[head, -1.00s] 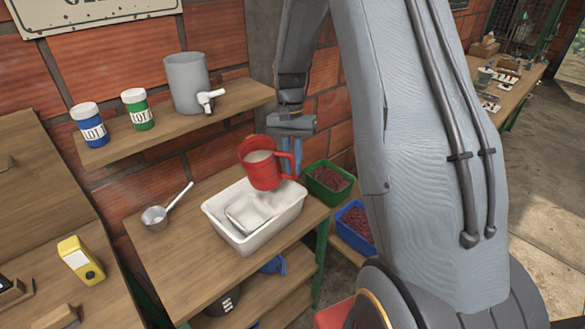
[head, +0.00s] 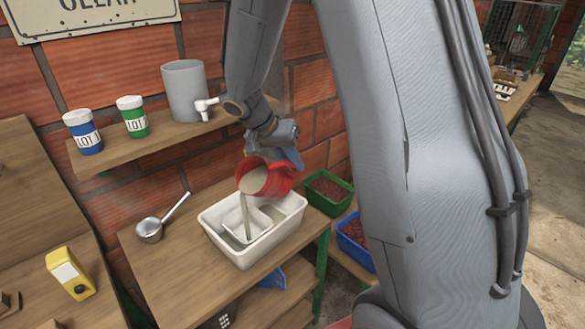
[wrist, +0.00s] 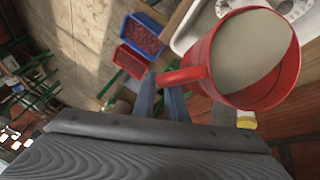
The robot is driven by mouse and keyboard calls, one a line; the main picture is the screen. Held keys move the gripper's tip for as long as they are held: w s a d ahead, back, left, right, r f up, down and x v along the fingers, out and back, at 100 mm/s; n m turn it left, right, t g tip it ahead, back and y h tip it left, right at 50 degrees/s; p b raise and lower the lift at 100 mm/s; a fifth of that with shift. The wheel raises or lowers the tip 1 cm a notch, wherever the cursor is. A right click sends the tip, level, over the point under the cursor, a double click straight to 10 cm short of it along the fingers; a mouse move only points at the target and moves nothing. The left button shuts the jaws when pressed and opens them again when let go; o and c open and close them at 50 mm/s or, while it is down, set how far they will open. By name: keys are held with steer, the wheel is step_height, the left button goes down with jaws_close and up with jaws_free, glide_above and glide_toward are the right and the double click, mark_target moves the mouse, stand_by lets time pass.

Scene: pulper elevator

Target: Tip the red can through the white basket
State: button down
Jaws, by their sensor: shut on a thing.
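The red can (head: 268,180) is tilted to the left over the white tub, and a thin greyish stream falls from its lip. In the wrist view the red can (wrist: 258,98) holds a cloudy pale liquid close to its rim. My gripper (head: 288,155) is shut on the can's handle at the right; its blue fingers also show in the wrist view (wrist: 160,100). The white basket (head: 240,222) sits inside the white tub (head: 262,246) on the wooden table, with the stream coming down into it.
A metal ladle (head: 150,230) lies on the table to the left. A green crate (head: 328,190) and a blue crate (head: 352,232) of red berries stand to the right. A shelf (head: 150,135) above holds blue and green jars and a grey pot with a tap (head: 205,105).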

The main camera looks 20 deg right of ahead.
steer(key=shift+w+b, duration=0.1)
steer(key=shift+b, duration=0.2)
steer(key=shift+s+a+f+t+h+b, duration=0.1)
steer(key=shift+s+a+t+h+b, duration=0.2)
steer(key=shift+h+b, duration=0.7)
steer(key=s+a+m+t+h+b, duration=0.1)
steer(key=s+a+t+h+b, duration=0.3)
steer(key=b, duration=1.8)
steer(key=shift+a+f+m+h+b, duration=0.35)
steer(key=shift+a+h, duration=2.2)
steer(key=shift+h, duration=0.95)
steer(key=shift+s, duration=0.15)
